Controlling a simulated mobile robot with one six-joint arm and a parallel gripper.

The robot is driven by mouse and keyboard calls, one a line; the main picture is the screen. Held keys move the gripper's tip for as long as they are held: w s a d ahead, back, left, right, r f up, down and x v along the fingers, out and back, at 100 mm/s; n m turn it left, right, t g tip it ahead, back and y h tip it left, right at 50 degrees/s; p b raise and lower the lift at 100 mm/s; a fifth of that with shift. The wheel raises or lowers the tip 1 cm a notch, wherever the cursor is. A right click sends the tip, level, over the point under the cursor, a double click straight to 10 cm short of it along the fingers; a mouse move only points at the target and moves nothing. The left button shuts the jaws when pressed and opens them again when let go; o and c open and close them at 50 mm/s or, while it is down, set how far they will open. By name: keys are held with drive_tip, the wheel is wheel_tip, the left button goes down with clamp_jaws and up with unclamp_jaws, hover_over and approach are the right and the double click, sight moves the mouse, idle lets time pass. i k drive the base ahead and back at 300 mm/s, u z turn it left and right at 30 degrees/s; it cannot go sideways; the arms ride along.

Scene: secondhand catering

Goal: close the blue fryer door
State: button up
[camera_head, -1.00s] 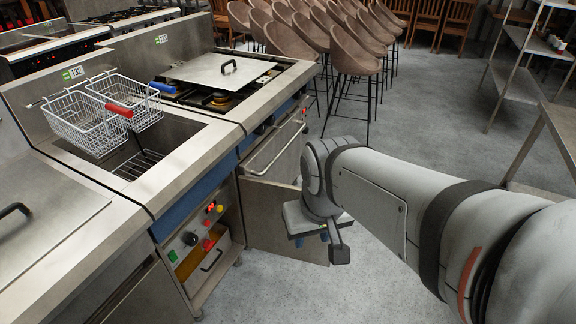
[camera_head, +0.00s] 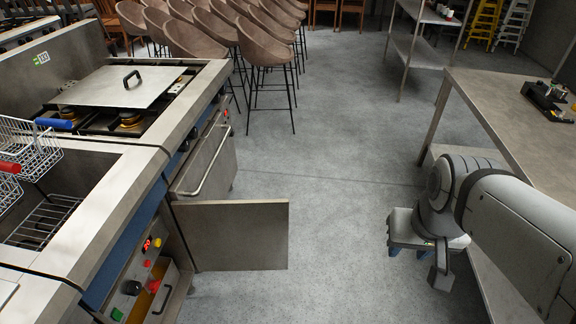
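The fryer (camera_head: 95,205) with blue trim stands at the left, its control panel (camera_head: 145,275) facing the aisle. Its door (camera_head: 240,236), a plain grey steel panel, stands swung open, sticking out to the right from the fryer front.
A cooker with an oven handle (camera_head: 205,165) stands beyond the fryer. Brown chairs (camera_head: 210,35) stand at the back. A steel table (camera_head: 500,110) flanks the right side, close to my arm. Floor between door and table is clear.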

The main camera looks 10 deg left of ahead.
sight(232, 235)
drive_tip(key=z, duration=0.05)
drive_tip(key=i, duration=4.2)
drive_tip(key=z, duration=5.8)
drive_tip(key=i, duration=0.15)
drive_tip(key=z, duration=1.65)
